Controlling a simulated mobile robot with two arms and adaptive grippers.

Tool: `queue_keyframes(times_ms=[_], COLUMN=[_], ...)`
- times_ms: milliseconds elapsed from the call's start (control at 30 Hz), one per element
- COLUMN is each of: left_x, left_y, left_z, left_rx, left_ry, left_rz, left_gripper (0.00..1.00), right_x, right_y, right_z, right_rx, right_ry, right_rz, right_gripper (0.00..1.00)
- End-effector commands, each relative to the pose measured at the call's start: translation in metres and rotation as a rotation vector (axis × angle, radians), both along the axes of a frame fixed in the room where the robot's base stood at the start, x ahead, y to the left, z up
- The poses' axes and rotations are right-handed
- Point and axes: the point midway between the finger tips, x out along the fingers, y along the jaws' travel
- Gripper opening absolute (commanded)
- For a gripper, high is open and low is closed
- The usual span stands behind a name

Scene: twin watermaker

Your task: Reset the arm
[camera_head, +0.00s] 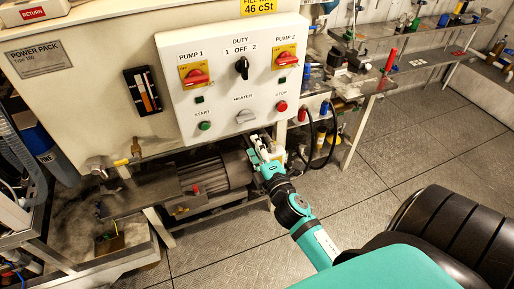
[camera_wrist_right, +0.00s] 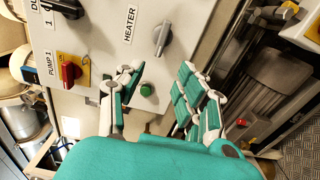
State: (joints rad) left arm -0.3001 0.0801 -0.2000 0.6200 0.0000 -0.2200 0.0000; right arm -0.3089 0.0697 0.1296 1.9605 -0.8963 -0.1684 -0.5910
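My right arm reaches in from the lower right of the head view. My right gripper (camera_head: 265,153) is in front of the lower right edge of the white control panel (camera_head: 215,100), below the heater switch (camera_head: 246,116). In the right wrist view my right gripper (camera_wrist_right: 160,75) has its jointed teal and white fingers spread apart, with nothing between them. Beyond the fingers are the green start button (camera_wrist_right: 147,89) and the grey heater knob. Contact with the panel cannot be told. My left gripper is not in view.
A motor (camera_head: 215,172) sits under the panel, close to my right gripper. Red and blue handled hoses (camera_head: 323,108) hang to the right of it. A long bench (camera_head: 415,65) runs along the back right. The metal floor (camera_head: 385,140) between is clear.

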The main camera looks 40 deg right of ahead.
Motion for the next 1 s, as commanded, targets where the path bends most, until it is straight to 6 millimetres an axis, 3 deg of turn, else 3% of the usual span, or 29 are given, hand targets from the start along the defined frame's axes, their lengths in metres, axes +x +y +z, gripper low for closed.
queue_keyframes(times_ms=[533, 633, 767, 867, 1000], left_x=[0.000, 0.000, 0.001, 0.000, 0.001], left_y=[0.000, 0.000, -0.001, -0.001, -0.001], left_z=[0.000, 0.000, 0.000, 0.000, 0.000], left_rx=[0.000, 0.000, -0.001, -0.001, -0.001], left_ry=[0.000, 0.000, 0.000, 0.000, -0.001], left_rz=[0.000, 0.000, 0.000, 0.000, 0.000], left_gripper=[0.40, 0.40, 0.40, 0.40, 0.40], right_x=[-0.001, -0.001, -0.003, -0.014, -0.049], right_y=[0.000, 0.002, 0.010, 0.023, 0.043], right_z=[0.000, -0.013, -0.069, -0.138, -0.239], right_rx=[-0.001, 0.024, 0.145, 0.298, 0.525], right_ry=[0.000, 0.020, 0.109, 0.223, 0.397], right_rz=[0.000, 0.003, 0.012, 0.006, -0.040], right_gripper=[0.37, 0.37, 0.37, 0.37, 0.37])
